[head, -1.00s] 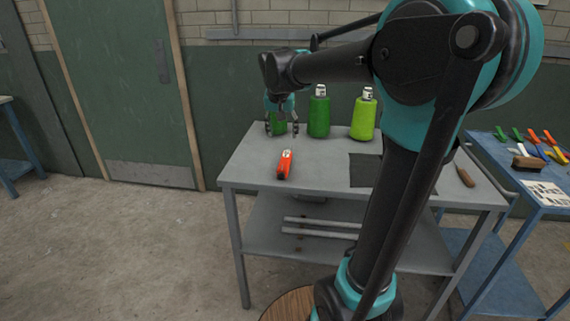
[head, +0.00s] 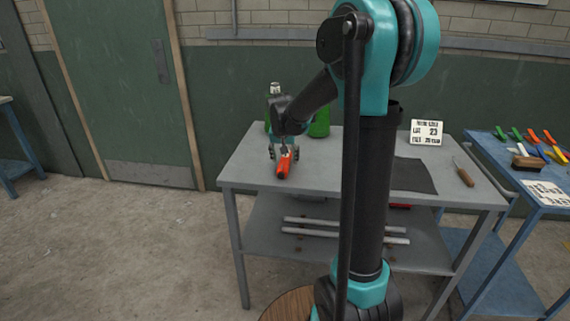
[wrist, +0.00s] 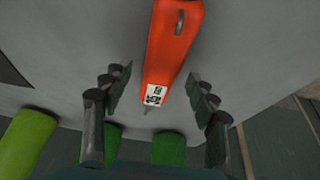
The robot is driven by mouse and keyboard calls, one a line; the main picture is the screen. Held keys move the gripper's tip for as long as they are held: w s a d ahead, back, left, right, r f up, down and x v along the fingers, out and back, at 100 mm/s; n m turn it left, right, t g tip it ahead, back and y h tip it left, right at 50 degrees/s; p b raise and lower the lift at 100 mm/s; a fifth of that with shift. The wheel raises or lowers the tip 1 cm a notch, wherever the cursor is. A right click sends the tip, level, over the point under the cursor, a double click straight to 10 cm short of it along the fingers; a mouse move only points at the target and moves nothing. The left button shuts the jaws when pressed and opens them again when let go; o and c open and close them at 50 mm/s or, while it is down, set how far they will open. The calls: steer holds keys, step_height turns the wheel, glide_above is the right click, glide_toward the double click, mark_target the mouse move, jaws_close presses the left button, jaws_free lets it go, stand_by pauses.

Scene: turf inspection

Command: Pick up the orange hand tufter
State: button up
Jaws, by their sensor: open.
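The orange hand tufter (head: 284,168) lies on the grey metal table (head: 233,169), toward its left side. In the wrist view the tufter (wrist: 173,45) shows its orange body, a small white label and a thin metal tip. My gripper (head: 284,154) is over the tufter's far end in the head view. In the wrist view my gripper (wrist: 155,95) is open, with one finger on each side of the labelled end and gaps between. The tufter's other end runs out of the wrist view's top edge.
Green bottles (head: 319,124) stand behind my gripper at the table's back, partly hidden by my arm. A dark mat (head: 413,176), a wooden-handled tool (head: 464,174) and a white sign (head: 426,132) are on the right. A blue table (head: 490,144) with several tools stands beyond.

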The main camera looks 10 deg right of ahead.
steer(key=shift+w+d+f, duration=0.1)
steer(key=shift+w+f, duration=0.15)
steer(key=shift+f, duration=0.4)
steer(key=shift+c, duration=0.4)
jaws_close()
